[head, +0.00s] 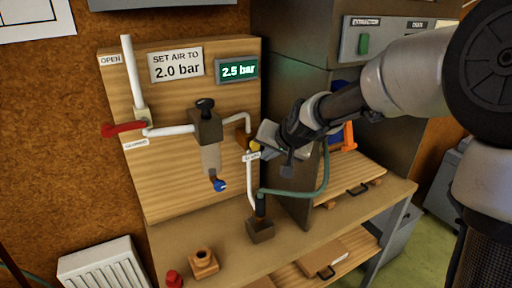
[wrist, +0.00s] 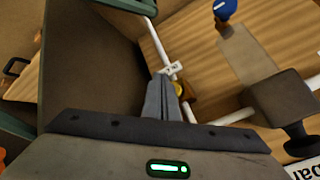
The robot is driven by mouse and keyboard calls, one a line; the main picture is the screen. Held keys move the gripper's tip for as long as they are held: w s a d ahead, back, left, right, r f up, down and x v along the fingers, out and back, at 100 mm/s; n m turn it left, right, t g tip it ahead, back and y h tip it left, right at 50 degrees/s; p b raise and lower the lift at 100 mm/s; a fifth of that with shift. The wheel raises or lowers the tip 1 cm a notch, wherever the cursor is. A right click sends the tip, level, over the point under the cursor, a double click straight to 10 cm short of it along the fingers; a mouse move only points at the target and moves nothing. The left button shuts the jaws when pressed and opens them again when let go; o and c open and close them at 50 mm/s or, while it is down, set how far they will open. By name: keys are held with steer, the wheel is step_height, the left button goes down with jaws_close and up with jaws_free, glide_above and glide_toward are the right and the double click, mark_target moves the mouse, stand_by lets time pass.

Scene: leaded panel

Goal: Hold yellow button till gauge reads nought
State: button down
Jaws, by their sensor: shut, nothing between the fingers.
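The yellow button (head: 254,146) sits on a small brown block at the panel's right side, partly hidden by my gripper (head: 262,142). In the wrist view the button (wrist: 178,94) shows just right of my gripper's fingertips (wrist: 161,78). My gripper is shut with nothing in it, its tips at the button. I cannot tell whether they touch it or whether the button is pressed in. A small white label (head: 251,156) is below the button.
A sign (head: 177,65) reads "SET AIR TO 2.0 bar". A red lever (head: 123,129) lies level near the CLOSED label. A filter unit (head: 206,127) with a black knob stands left of my gripper. A green hose (head: 318,182) loops below my arm over the bench (head: 190,237).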

steer(key=shift+w+a, duration=0.65)
steer(key=shift+w, duration=0.3)
steer(key=shift+w, duration=0.1)
stand_by(1.4)
steer(key=shift+w+a, duration=0.25)
steer(key=shift+w+a, duration=0.25)
steer(key=shift+w, duration=0.25)
stand_by(1.7)
steer(key=shift+s, duration=0.1)
stand_by(1.9)
steer(key=shift+s+d+b, duration=0.5)
steer(key=shift+s+b, duration=0.1)
steer(key=shift+s, duration=0.15)
steer(key=shift+s+d+b, duration=0.7)
steer(key=shift+s+b, duration=0.05)
steer(key=shift+s, duration=0.3)
steer(key=shift+s+d+b, duration=0.7)
steer(key=shift+s, duration=0.3)
